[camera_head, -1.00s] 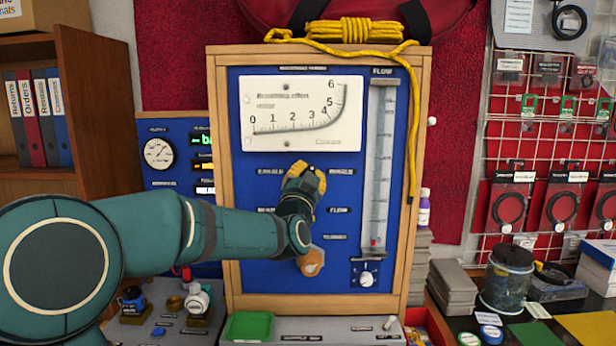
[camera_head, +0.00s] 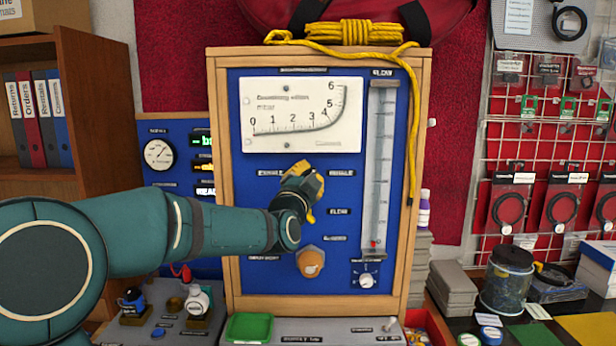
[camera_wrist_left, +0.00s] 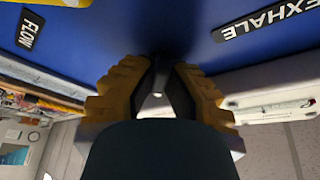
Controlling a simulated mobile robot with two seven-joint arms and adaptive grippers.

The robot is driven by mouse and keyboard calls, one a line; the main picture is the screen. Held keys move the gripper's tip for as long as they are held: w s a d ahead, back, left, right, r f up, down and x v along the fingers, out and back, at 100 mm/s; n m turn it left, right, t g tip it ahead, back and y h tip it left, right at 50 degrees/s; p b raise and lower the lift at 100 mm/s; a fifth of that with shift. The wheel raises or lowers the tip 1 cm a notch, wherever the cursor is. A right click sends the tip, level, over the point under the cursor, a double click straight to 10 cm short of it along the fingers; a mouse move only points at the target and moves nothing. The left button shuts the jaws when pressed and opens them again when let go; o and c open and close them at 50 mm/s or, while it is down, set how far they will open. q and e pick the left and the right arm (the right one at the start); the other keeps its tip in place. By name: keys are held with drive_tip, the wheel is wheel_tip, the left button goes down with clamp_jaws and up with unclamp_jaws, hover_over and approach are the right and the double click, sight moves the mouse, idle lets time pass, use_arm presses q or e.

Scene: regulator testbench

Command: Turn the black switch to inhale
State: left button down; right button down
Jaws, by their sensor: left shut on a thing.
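The blue panel (camera_head: 300,235) stands upright in a wooden frame, with a gauge above and a flow tube at right. My left gripper (camera_head: 307,182), with yellow fingers, is at the panel between two labels below the gauge. In the left wrist view its fingers (camera_wrist_left: 158,82) are closed around the dark black switch (camera_wrist_left: 160,72), which is mostly hidden between them. The EXHALE label (camera_wrist_left: 268,24) and the FLOW label (camera_wrist_left: 27,28) show upside down or tilted there. The switch's pointing direction cannot be made out. My right gripper is not in view.
An orange-brown knob (camera_head: 310,262) sits below my left wrist. A white knob (camera_head: 366,281) is at the panel's lower right. A green tray (camera_head: 250,327) lies in front. A yellow rope (camera_head: 413,130) hangs down the frame's right side.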

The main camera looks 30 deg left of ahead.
use_arm(q)
drive_tip(key=c, duration=1)
unclamp_jaws()
drive_tip(key=shift+s, duration=0.1)
drive_tip(key=v, duration=1.1)
drive_tip(key=shift+s+f, duration=0.15)
drive_tip(key=shift+s, duration=0.2)
drive_tip(key=shift+d, duration=0.15)
